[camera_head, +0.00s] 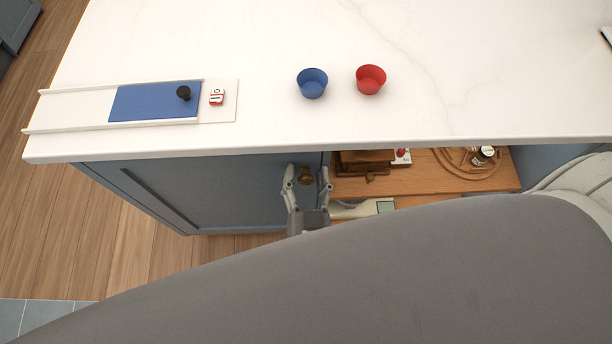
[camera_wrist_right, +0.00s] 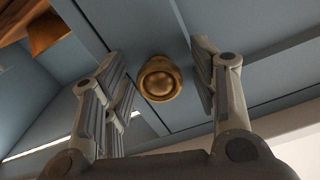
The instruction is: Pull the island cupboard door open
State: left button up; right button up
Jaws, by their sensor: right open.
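The island cupboard door (camera_head: 235,190) is a blue-grey panel below the left part of the worktop. Its round brass knob (camera_head: 305,176) sits near the door's right edge. My right gripper (camera_head: 307,174) is open, with one finger on each side of the knob. In the right wrist view the knob (camera_wrist_right: 159,80) lies between the open fingers (camera_wrist_right: 165,85), with a visible gap to each, so it is not gripped. The door looks closed, though I cannot tell whether it is slightly ajar. My left gripper is not in view.
Right of the door, an open bay has a wooden shelf (camera_head: 430,180) with brown boxes (camera_head: 365,160) and a jar (camera_head: 484,154). On the white worktop (camera_head: 260,40) stand a blue cup (camera_head: 312,84), a red cup (camera_head: 371,80) and a sliding-panel tray (camera_head: 65,108). My grey body hides the foreground.

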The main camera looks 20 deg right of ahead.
grip_shut()
jog(key=shift+s, duration=0.1)
